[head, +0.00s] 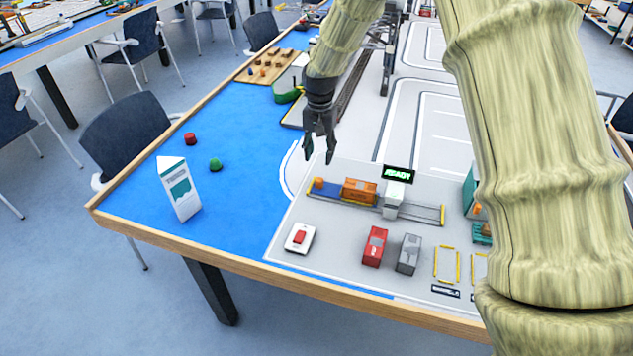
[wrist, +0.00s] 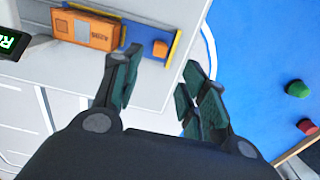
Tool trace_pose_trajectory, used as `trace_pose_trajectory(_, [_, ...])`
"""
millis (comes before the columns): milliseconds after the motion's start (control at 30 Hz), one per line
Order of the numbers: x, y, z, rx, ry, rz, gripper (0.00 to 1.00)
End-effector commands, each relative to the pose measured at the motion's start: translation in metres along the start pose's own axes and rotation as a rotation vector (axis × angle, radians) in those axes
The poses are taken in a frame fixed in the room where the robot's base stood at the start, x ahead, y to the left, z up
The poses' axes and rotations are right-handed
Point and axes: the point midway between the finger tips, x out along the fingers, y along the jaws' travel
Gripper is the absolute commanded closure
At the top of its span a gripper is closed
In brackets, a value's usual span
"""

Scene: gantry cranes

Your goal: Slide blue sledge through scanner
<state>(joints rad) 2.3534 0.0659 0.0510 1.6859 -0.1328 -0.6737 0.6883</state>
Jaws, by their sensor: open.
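The blue sledge (head: 327,190) sits at the left end of a rail track on the grey board. It has an orange knob (head: 318,183) and carries an orange container (head: 360,191). The scanner (head: 393,201) is a white gate across the track, just right of the container, with a green-lettered READY display (head: 398,174). My gripper (head: 319,155) is open and empty, above and behind the sledge's left end. In the wrist view, the knob (wrist: 160,48) and container (wrist: 85,28) lie ahead of the open fingers (wrist: 162,72), apart from them.
The empty rails (head: 428,211) run right of the scanner. A white box with a red button (head: 300,237), a red container (head: 375,246) and a grey container (head: 408,253) stand in front. A white carton (head: 179,190), a red piece (head: 190,139) and a green piece (head: 215,164) stand left.

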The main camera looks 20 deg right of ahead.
Motion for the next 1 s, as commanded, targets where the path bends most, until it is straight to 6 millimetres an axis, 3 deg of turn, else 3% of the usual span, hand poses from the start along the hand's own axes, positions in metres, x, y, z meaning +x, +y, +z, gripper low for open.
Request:
trace_pose_trajectory(267, [0.018,0.002,0.0,0.003,-0.001,0.0,0.57])
trace_pose_trajectory(700, [0.083,0.0,0.0,0.0,-0.001,0.001,0.57])
trace_pose_trajectory(1000, [0.109,-0.001,0.0,-0.001,0.0,0.0,0.57])
